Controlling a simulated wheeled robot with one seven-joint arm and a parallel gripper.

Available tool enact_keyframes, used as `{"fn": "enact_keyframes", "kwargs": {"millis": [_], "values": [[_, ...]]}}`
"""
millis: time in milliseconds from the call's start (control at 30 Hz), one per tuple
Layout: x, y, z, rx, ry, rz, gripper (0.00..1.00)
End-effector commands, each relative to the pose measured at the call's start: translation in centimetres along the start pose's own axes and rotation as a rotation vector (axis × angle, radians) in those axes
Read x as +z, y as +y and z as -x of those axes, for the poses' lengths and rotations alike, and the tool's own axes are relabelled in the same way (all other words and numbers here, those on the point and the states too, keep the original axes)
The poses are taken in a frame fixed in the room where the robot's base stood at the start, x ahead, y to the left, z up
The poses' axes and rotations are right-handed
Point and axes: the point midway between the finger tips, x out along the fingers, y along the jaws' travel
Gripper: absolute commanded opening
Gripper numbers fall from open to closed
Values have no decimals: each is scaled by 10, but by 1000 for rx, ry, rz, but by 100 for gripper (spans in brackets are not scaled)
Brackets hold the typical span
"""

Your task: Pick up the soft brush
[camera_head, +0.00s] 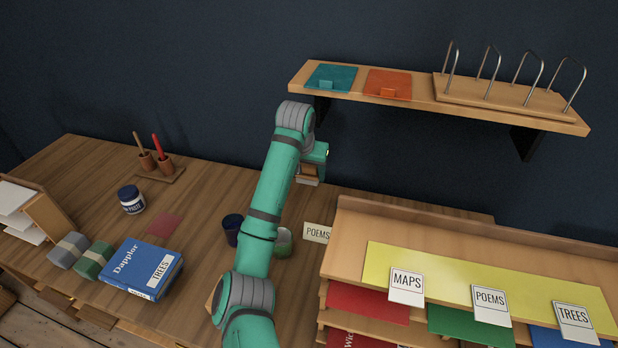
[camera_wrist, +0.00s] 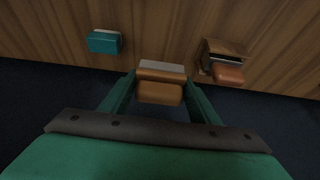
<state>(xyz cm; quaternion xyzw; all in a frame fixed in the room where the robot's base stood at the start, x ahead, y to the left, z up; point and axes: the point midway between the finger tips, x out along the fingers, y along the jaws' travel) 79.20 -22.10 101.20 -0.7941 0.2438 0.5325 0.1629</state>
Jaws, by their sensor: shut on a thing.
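My gripper (camera_wrist: 160,98) is shut on a small brown block with a pale strip along one side, which looks like the soft brush (camera_wrist: 160,91). A finger lies along each side of it. In the head view my gripper (camera_head: 314,163) is at the back of the desk, near the dark wall, with the brown and pale brush (camera_head: 308,175) below it. I cannot tell whether the brush touches the desk.
A teal block (camera_wrist: 103,42) and an orange-brown block (camera_wrist: 229,75) by a wooden piece flank the brush in the wrist view. A wall shelf (camera_head: 425,98) hangs above right, and a labelled rack (camera_head: 470,235) stands right. A blue book (camera_head: 130,266) lies left.

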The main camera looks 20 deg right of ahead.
Motion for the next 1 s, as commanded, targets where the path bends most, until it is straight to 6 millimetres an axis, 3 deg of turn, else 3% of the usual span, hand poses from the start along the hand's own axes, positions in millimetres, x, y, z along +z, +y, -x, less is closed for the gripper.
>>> {"fn": "enact_keyframes", "kwargs": {"millis": [467, 1000], "values": [[92, -1, 38, -1, 5, 1, 33], [158, 0, 66, -3, 4, -1, 33]]}}
